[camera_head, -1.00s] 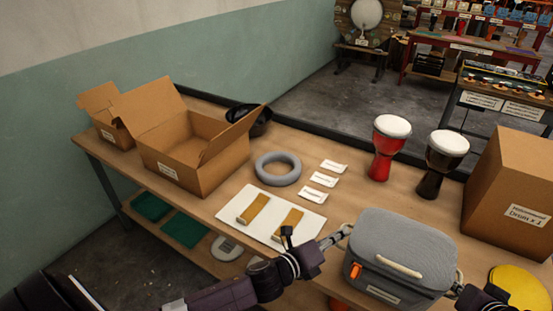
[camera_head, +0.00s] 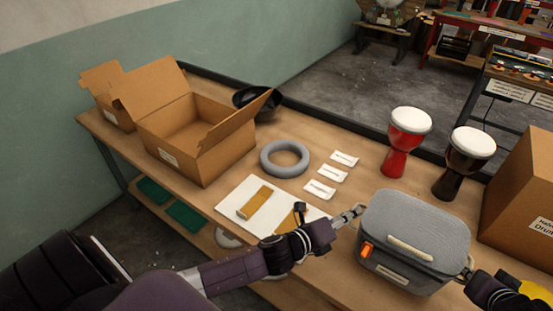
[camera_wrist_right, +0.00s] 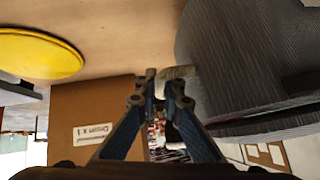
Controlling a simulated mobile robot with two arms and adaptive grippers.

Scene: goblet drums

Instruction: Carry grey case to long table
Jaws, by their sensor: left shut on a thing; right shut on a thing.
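The grey case (camera_head: 418,228) has a ribbed lid, a pale top handle, an orange latch and a white label. It is over the near right part of the wooden table (camera_head: 345,278); I cannot tell if it touches the top. My left gripper (camera_head: 354,214) is shut on the loop at its left side. My right gripper (camera_head: 466,272) is shut on the loop at its right side. In the right wrist view, the right gripper's fingertips (camera_wrist_right: 163,76) close on a pale loop beside the dark grey case (camera_wrist_right: 245,65).
A red goblet drum (camera_head: 405,140) and a dark one (camera_head: 463,163) stand behind the case. A closed cardboard box (camera_head: 525,200) is at right. A grey ring (camera_head: 264,161), white cards and an open box (camera_head: 205,150) are left. A red table (camera_head: 480,27) stands far back.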

